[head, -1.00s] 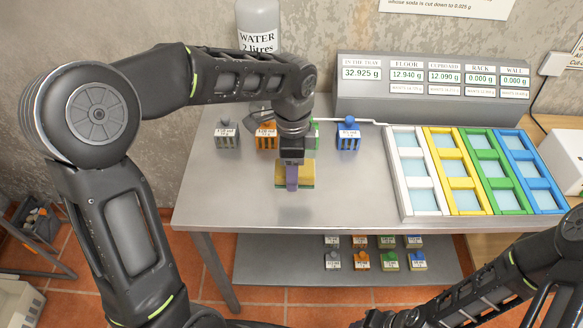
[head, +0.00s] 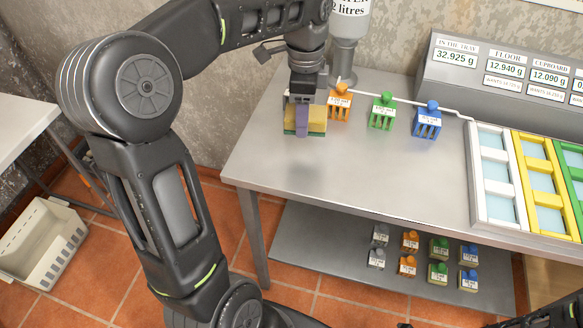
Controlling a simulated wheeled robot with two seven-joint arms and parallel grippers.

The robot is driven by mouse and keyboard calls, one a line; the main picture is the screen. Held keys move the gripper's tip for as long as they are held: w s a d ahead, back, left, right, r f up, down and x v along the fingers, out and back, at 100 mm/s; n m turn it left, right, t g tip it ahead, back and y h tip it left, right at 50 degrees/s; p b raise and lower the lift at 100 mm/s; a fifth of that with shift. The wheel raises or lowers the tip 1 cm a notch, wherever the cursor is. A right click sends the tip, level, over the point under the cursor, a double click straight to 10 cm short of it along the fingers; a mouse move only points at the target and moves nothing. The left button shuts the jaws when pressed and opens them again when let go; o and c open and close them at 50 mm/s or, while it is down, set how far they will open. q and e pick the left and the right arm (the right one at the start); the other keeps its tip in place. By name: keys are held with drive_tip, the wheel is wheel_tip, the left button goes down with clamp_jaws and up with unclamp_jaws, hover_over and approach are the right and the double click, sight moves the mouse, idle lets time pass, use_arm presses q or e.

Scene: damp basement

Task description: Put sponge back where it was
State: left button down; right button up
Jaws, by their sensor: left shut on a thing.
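The sponge (head: 316,120) is a yellow block with a green underside. My left gripper (head: 302,122) is shut on it, with a purple finger showing in front of it. The sponge is held above the left part of the grey metal table (head: 350,170), and a soft shadow lies on the tabletop below and in front of it. The far side of the sponge is hidden by the gripper. My right gripper is not in view.
Orange (head: 340,102), green (head: 382,111) and blue (head: 427,120) caged holders stand right of the sponge. White (head: 480,190) and yellow (head: 520,155) framed trays lie at the right. A cream crate (head: 42,245) is on the floor.

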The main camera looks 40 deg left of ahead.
sight(288, 134)
use_arm(q)
drive_tip(key=shift+s+a+r+m, duration=0.6)
drive_tip(key=shift+s+a+r, duration=0.4)
drive_tip(key=shift+s, duration=0.15)
drive_tip(key=shift+s+d+m, duration=0.1)
drive_tip(key=shift+s+m, duration=0.25)
drive_tip(key=shift+m, duration=0.05)
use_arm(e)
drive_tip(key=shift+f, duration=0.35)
use_arm(q)
drive_tip(key=shift+f, duration=0.1)
wheel_tip(288, 134, down, 6)
drive_tip(key=shift+f, duration=0.1)
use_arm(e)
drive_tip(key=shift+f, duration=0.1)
use_arm(q)
drive_tip(key=shift+f, duration=1.85)
